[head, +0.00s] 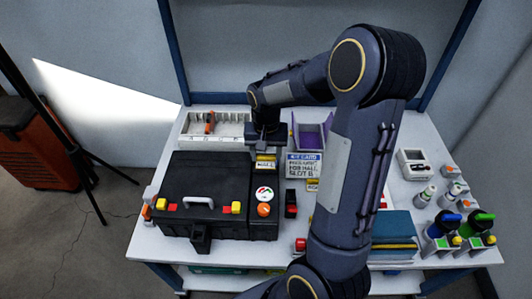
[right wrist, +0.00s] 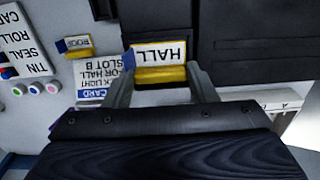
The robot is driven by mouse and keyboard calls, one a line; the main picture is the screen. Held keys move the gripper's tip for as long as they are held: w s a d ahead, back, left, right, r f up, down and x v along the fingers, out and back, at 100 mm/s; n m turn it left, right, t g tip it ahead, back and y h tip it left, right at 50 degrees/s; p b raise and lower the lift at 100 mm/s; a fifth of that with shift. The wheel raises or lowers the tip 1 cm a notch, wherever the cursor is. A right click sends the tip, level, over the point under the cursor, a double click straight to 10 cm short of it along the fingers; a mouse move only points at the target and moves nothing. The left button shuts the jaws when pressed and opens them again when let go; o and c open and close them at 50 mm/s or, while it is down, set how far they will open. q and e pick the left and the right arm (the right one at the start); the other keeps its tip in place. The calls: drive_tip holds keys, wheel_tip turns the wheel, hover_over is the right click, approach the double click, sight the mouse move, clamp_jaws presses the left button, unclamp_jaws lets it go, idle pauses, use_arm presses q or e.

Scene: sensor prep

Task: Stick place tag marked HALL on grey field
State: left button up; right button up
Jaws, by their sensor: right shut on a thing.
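The HALL place tag (right wrist: 160,54) is a white label with black letters and a yellow base. My right gripper (right wrist: 160,75) is shut on it, with one finger at each end; the lettering is upside down in the right wrist view. In the head view the tag (head: 265,162) shows just below my right gripper (head: 265,143), at the back right corner of the black case (head: 190,175). In the right wrist view the dark case surface (right wrist: 225,25) lies beyond and beside the tag. I cannot clearly pick out the grey field. My left gripper is not in view.
A printed card (head: 304,166) stands right of the tag, with a smaller yellow-based tag (right wrist: 77,44) near it. A white tray (head: 232,130) and a purple bin (head: 312,133) stand behind. Bottles and a teal book (head: 391,226) occupy the right side of the table.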

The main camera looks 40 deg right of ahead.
sight(266, 157)
drive_tip(key=shift+f, duration=0.2)
idle(0.6)
drive_tip(key=o, duration=1)
drive_tip(key=shift+o, duration=0.4)
drive_tip(key=shift+o, duration=0.8)
drive_tip(key=shift+r, duration=0.1)
drive_tip(key=shift+r+p, duration=3.05)
drive_tip(key=shift+r, duration=0.45)
